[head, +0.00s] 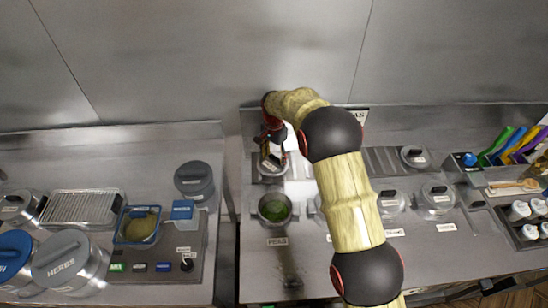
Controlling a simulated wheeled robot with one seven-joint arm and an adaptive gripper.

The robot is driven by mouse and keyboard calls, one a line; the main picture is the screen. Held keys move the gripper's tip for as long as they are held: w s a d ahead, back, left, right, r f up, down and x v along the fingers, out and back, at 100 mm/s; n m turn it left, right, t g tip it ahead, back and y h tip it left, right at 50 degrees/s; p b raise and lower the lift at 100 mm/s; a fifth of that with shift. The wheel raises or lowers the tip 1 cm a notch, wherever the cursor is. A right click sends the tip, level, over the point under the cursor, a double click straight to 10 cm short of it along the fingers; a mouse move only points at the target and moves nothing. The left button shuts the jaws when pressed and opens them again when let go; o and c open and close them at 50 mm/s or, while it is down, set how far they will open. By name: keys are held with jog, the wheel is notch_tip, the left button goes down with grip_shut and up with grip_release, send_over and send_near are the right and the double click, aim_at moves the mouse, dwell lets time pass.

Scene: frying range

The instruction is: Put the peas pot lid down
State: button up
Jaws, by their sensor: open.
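The peas pot (274,208) stands uncovered on the right counter, with green contents showing and a PEAS label (277,241) in front of it. A grey lid with a dark handle (270,167) lies behind the pot, toward the back wall. My gripper (273,151) is open, pointing down just above and behind that lid. The fingers are small and partly against my own arm, so I cannot tell whether they touch the handle.
Lidded pots (437,198) stand to the right, partly behind my arm. A HERBS pot (70,262), a wire rack (80,207) and a blue-rimmed tub (137,226) sit on the left counter. A gap (230,210) separates the counters. The steel back wall is close behind my gripper.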

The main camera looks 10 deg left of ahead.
aim_at(274, 158)
jog(key=shift+r, duration=0.15)
notch_tip(274, 158, up, 12)
jog(key=p, duration=0.1)
dwell(0.6)
jog(key=s+d+r+n+t, duration=0.1)
jog(key=s+d+r, duration=0.6)
jog(key=d+r, duration=0.35)
jog(key=s+d+r+n+t, duration=0.2)
jog(key=s+d+r, duration=0.6)
jog(key=d+r, duration=0.3)
jog(key=s+d+n+t, duration=0.1)
jog(key=s+d, duration=0.5)
jog(key=s, duration=0.6)
jog(key=s+d+n+t, duration=0.1)
jog(key=s+d, duration=0.4)
jog(key=s, duration=0.8)
jog(key=shift+s+d+f+n+t, duration=0.15)
jog(key=shift+d+f+n+t, duration=0.15)
jog(key=shift+d+f+n, duration=0.15)
jog(key=shift+a, duration=0.1)
